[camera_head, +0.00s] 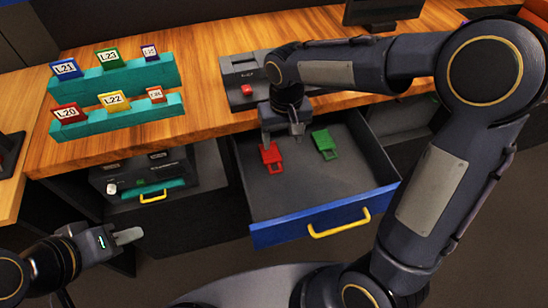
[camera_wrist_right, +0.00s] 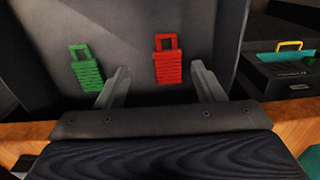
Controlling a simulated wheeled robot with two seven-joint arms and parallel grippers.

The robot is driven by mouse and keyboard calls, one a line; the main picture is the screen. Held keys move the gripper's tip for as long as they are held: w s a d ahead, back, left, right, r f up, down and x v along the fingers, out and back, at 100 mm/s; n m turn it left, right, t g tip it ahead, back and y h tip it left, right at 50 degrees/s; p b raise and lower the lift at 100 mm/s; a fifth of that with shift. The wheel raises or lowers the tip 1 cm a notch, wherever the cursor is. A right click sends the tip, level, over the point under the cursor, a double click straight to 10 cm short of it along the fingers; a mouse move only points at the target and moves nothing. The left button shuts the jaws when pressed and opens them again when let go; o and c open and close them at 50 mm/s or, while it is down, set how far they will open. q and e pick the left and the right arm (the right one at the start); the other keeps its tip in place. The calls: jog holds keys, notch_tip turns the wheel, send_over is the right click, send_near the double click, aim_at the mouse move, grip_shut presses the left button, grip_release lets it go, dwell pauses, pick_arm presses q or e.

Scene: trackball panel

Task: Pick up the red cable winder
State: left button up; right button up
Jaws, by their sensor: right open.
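The red cable winder (camera_head: 271,158) lies in the open drawer, towards its left side. It also shows in the right wrist view (camera_wrist_right: 168,62), with its loop pointing up in the picture and its ribbed body towards my gripper. My right gripper (camera_head: 282,134) reaches down over the back of the drawer, close to the red winder. In the right wrist view its fingers (camera_wrist_right: 160,70) are spread apart with nothing between their pads, and the winder appears beyond them. My left gripper (camera_head: 128,236) is at the lower left, away from the drawer; its finger opening is unclear.
A green cable winder (camera_head: 325,144) lies right of the red one in the drawer. The drawer's blue front (camera_head: 282,231) has a yellow handle (camera_head: 340,222). Teal racks (camera_head: 150,74) with labelled cards and a dark panel with a red ball (camera_head: 247,90) stand on the wooden desk.

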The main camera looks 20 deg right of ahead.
notch_tip(320, 180, down, 2)
jog(key=w+a, duration=0.2)
send_over(275, 170)
notch_tip(275, 170, down, 5)
jog(key=shift+r+b, duration=0.1)
jog(key=shift+b, duration=0.25)
notch_tip(275, 170, down, 6)
jog(key=shift+f+b, duration=0.15)
jog(key=shift+b, duration=0.15)
jog(key=c, duration=1.1)
